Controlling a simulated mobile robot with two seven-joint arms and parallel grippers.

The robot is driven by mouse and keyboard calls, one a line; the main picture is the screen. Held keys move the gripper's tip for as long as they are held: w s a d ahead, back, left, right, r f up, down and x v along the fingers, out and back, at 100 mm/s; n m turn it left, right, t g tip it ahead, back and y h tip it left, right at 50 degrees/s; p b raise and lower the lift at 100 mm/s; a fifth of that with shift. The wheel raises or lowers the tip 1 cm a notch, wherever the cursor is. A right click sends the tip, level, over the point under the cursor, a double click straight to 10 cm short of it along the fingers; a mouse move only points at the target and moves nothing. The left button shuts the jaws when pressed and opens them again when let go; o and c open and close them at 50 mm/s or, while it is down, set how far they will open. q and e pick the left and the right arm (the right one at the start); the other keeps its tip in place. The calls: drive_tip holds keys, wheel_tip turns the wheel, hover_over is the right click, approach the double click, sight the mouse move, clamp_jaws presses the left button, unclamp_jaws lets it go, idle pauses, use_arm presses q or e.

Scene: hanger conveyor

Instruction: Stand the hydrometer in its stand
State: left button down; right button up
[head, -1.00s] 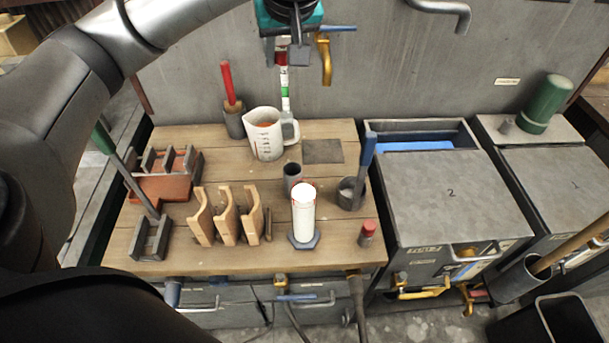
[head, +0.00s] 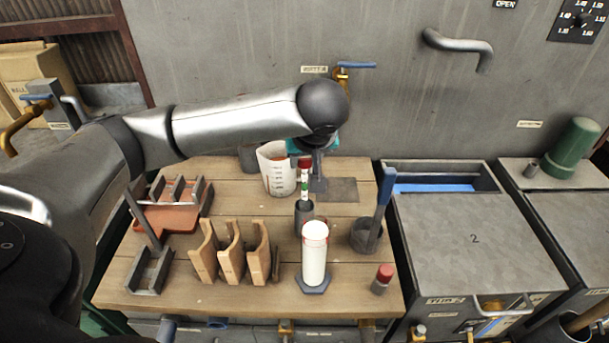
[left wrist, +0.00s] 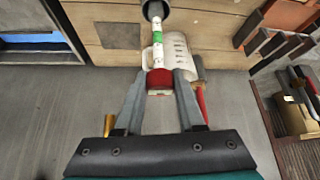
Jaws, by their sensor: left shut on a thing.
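The hydrometer (head: 304,187) is a slim white stick with green and red bands and a red cap. My left gripper (head: 308,168) is shut on its red cap and holds it about upright; this grip also shows in the left wrist view (left wrist: 160,76). The stand (head: 304,213) is a small dark grey cup on the wooden bench, behind the white cylinder. The hydrometer's lower end is at the stand's mouth, which also shows in the left wrist view (left wrist: 156,8). I cannot tell how deep it sits. My right gripper is not in view.
A white cylinder (head: 314,258) on a hexagonal base stands just in front of the stand. A measuring jug (head: 277,172) is behind left, a dark pot (head: 366,236) with a blue-handled tool at right. Wooden holders (head: 231,258) and a red-capped bottle (head: 382,279) are nearby.

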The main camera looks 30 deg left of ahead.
sight(305, 173)
use_arm(q)
drive_tip(key=shift+f+b, duration=0.3)
drive_tip(key=shift+f, duration=1.65)
drive_tip(key=c, duration=0.5)
unclamp_jaws()
drive_tip(key=shift+f, duration=0.1)
drive_tip(key=shift+r, duration=0.2)
drive_tip(key=shift+p+v, duration=1.75)
drive_tip(key=shift+v, duration=4.2)
